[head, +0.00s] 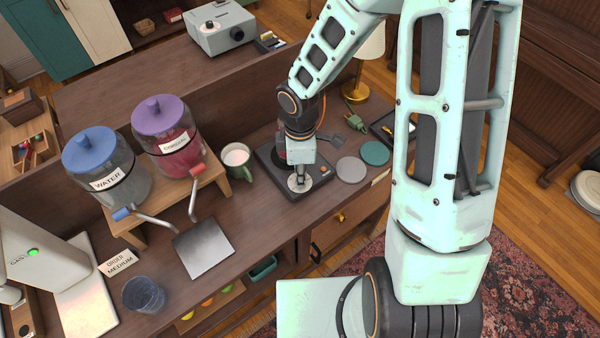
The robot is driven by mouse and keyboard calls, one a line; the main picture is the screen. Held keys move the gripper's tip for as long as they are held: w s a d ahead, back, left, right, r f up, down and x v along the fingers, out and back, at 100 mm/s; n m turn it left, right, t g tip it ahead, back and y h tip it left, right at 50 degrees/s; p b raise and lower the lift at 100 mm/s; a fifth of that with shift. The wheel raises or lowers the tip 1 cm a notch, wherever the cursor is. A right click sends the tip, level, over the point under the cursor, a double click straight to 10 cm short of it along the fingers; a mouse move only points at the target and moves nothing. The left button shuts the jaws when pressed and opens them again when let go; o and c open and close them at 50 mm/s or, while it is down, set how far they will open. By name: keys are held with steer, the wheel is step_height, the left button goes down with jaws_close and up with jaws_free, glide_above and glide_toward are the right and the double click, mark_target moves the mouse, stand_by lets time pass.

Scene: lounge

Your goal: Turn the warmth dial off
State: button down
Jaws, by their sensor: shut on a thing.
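A dark, flat warmer unit (270,160) lies on the wooden counter, right of the green mug. My gripper (300,178) reaches down over its front part, with its fingers at the unit's top. A pale, round, knob-like disc (298,184) shows at the fingertips; it appears to be the warmth dial, and my gripper is shut on it. The fingers and wrist cover part of the disc and much of the unit, so the dial's setting cannot be read. A small orange spot (325,169) shows on the unit just right of the fingers.
A green mug (236,160) stands close left of the unit. A grey coaster (351,170) and a teal coaster (375,153) lie to its right. Water (105,170) and purple-lidded (172,140) dispensers, a metal plate (203,249) and a glass (143,295) occupy the left.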

steer(key=shift+w, duration=0.1)
steer(key=c, duration=1.8)
jaws_free()
step_height(320, 180, up, 12)
